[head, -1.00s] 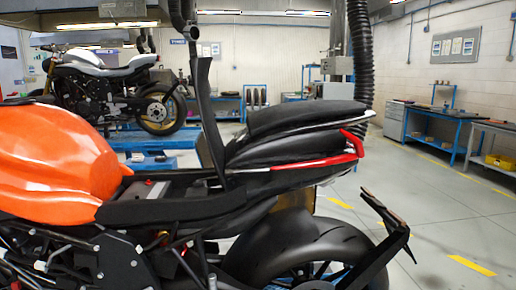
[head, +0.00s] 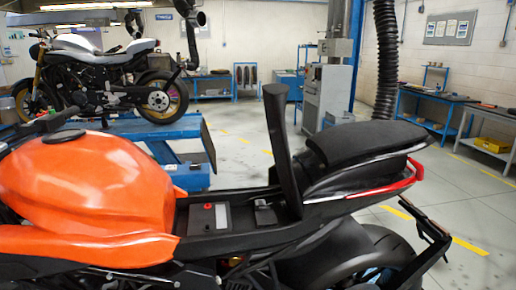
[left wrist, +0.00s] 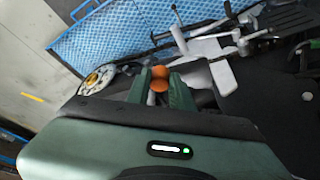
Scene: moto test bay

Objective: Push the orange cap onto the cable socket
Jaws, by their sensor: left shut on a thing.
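The orange cap (left wrist: 160,72) is in the left wrist view, between the two green fingers of my left gripper (left wrist: 160,82), which is shut on it. Its lower part looks darker orange. The left gripper does not show in the head view. My right gripper is in neither view. I cannot make out the cable socket for certain. In the head view, the open bay of the orange motorcycle, behind its tank (head: 85,182), holds a battery-like box (head: 210,218) with a small red part and a small dark block (head: 264,212).
A black upright panel (head: 281,140) rises from the bay in front of the raised black seat (head: 365,148). A second motorcycle (head: 95,75) stands on a blue lift (head: 165,128) behind. In the left wrist view, a blue mesh platform (left wrist: 130,35) lies beyond metal bike parts.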

